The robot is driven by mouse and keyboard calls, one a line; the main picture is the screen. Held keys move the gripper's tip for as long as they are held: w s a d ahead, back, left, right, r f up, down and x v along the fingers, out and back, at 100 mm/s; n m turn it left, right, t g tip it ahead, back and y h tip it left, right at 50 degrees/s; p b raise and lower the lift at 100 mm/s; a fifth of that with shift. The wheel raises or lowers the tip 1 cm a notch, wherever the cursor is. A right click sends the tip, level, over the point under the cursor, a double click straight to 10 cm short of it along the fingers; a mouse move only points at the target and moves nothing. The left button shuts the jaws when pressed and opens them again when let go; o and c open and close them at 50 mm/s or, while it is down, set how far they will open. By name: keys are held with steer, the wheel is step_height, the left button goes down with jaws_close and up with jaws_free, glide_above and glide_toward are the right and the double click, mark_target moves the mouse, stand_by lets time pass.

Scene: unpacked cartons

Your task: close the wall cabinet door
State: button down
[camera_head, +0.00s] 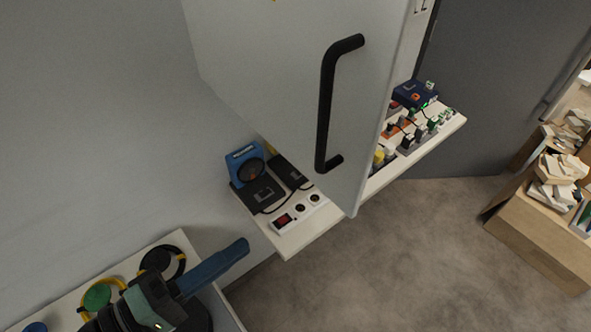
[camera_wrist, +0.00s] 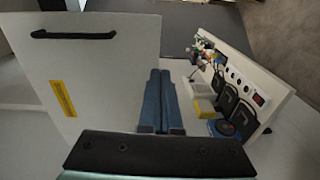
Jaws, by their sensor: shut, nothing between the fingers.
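The wall cabinet door (camera_head: 270,85) is a pale grey panel with a long black bar handle (camera_head: 325,105). My gripper (camera_head: 240,248) is at lower left in the head view, below and left of the door and apart from the handle. Its blue fingers (camera_wrist: 158,85) are together and empty.
Another white shelf (camera_head: 60,305) with cable reels lies at lower left. Cartons (camera_head: 545,220) stand at right. The floor (camera_head: 400,260) between is clear.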

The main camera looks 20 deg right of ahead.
steer(key=s, duration=0.1)
steer(key=p, duration=0.5)
glide_toward(329, 195)
steer(key=shift+h, duration=0.3)
steer(key=x, duration=0.5)
steer(key=shift+w+d, duration=0.1)
steer(key=shift+w+d+f+p, duration=0.2)
steer(key=shift+w+d+p, duration=0.15)
steer(key=shift+d, duration=0.4)
steer(key=shift+d, duration=0.1)
